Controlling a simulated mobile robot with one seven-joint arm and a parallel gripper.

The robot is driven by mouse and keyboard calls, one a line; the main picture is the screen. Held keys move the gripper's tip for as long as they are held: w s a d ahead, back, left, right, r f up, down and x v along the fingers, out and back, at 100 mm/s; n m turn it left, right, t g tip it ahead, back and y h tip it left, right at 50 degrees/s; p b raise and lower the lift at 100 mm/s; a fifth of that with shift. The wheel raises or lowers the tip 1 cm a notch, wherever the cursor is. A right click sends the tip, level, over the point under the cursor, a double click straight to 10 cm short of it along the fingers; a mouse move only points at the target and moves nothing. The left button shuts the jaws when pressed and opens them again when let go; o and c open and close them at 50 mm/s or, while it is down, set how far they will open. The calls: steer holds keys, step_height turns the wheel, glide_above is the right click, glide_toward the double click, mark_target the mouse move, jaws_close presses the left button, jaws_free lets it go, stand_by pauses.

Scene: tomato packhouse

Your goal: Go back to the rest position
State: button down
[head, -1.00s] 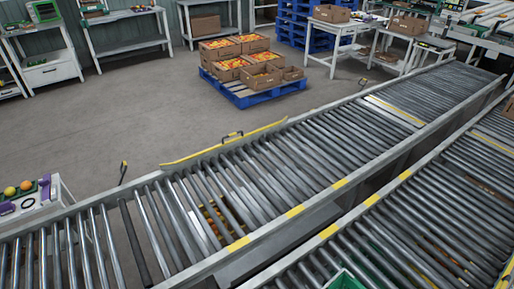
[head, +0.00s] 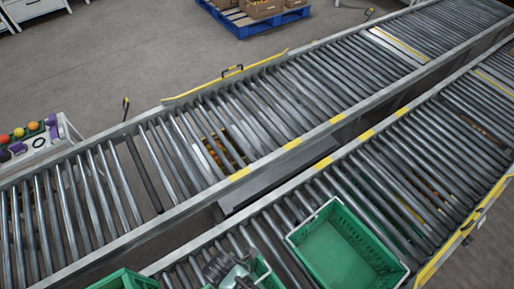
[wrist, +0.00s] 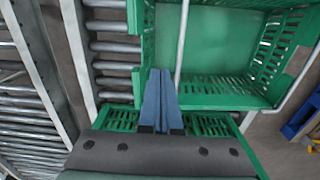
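My gripper (wrist: 160,78) shows in the wrist view with its two blue fingers side by side, shut with nothing seen between them. In the head view my gripper (head: 236,276) is at the bottom edge, over a green crate partly cut off by the frame. An empty green crate (head: 306,252) stands on the near roller conveyor to its right. In the wrist view the fingers lie in front of a green crate wall (wrist: 205,92).
The near conveyor (head: 420,150) and the far conveyor (head: 290,90) run side by side with a gap between them. Another green crate (head: 125,280) is at the bottom. A table with coloured balls (head: 45,140) stands at left. A blue pallet with boxes (head: 245,25) is on the open floor.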

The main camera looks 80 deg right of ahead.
steer(key=shift+r+p, duration=0.35)
steer(key=shift+r, duration=0.3)
